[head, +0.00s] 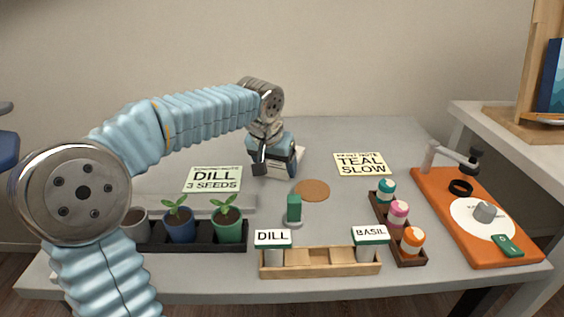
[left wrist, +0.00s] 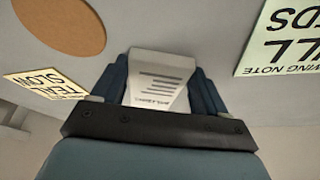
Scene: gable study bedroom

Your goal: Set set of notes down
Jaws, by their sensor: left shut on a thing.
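My left gripper (head: 272,160) reaches over the back middle of the grey table (head: 330,135). It is shut on the set of notes, a white block with dark printed lines. My right gripper is not in view.
A cork disc (head: 312,190) lies just right of the gripper. Note cards reading DILL (head: 212,179) and TEAL SLOW (head: 361,164) lie either side. Potted seedlings (head: 180,225), a wooden rack (head: 320,262), paint pots (head: 398,213) and an orange board (head: 475,245) stand nearer. The back is clear.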

